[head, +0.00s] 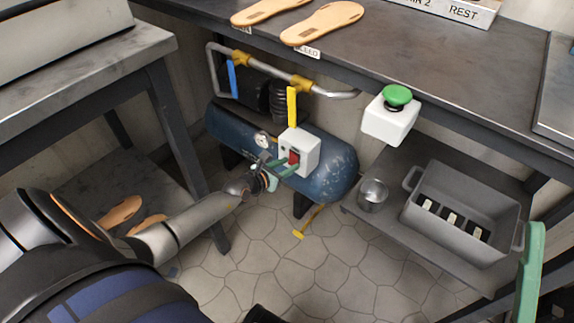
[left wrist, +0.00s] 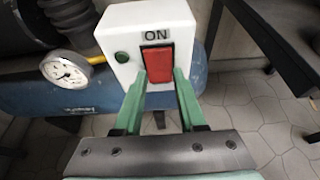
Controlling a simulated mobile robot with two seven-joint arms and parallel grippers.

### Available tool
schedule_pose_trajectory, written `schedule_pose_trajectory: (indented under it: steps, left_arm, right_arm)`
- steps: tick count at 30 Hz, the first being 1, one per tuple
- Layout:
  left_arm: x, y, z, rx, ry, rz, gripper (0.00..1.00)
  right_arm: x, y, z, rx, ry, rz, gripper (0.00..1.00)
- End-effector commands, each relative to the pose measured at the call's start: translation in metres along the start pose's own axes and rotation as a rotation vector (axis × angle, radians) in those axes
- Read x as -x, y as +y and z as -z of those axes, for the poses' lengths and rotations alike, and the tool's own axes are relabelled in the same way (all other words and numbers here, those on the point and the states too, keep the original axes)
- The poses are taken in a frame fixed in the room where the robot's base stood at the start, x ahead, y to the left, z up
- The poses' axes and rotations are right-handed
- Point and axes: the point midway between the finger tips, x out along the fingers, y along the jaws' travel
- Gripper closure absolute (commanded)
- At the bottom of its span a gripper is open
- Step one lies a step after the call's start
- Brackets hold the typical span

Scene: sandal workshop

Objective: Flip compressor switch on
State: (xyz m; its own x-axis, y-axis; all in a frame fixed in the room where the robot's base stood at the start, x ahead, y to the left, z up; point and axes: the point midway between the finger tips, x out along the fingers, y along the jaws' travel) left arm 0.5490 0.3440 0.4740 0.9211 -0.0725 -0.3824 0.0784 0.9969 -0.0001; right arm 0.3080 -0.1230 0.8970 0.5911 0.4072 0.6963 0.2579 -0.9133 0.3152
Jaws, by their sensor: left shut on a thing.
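The compressor (head: 330,172) is a blue tank under the bench in the head view. Its white switch box (head: 308,150) carries a red rocker switch (head: 294,157). In the left wrist view the red switch (left wrist: 158,62) sits under the word ON on the white box (left wrist: 120,22). My left gripper (head: 283,166) reaches the box from the lower left. Its green fingers (left wrist: 160,82) are shut on the red switch, with their tips at its lower sides. A pale green bar (head: 531,270) at the right edge may be part of my right gripper; its jaws cannot be made out.
A pressure gauge (left wrist: 64,72) and a round green button (left wrist: 122,57) are left of the switch. A yellow lever (head: 292,105) rises behind the box. A white box with a green button (head: 397,97) hangs at the bench edge. A grey bin (head: 410,215) stands on the lower shelf.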

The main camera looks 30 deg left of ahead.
Motion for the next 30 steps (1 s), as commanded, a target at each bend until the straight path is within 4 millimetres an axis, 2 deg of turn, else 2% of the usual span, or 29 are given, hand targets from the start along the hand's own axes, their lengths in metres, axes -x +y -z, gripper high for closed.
schedule_pose_trajectory:
  steps: [10, 16, 24, 30]
  left_arm:
    - [-0.001, -0.001, 0.004, -0.002, -0.011, 0.002, 1.0]
    - [-0.005, 0.0, 0.012, -0.003, -0.091, 0.002, 1.0]
    - [-0.007, 0.0, 0.013, -0.006, -0.212, 0.002, 1.0]
    - [-0.007, 0.0, 0.011, -0.004, -0.282, 0.002, 1.0]
  right_arm:
    - [0.005, -0.002, -0.004, -0.001, 0.0, 0.001, 0.25]
    - [0.027, -0.014, -0.027, -0.026, -0.013, 0.005, 0.25]
    - [0.054, -0.035, -0.058, -0.006, -0.037, 0.035, 0.25]
    - [0.063, -0.042, -0.068, 0.006, -0.052, 0.043, 0.25]
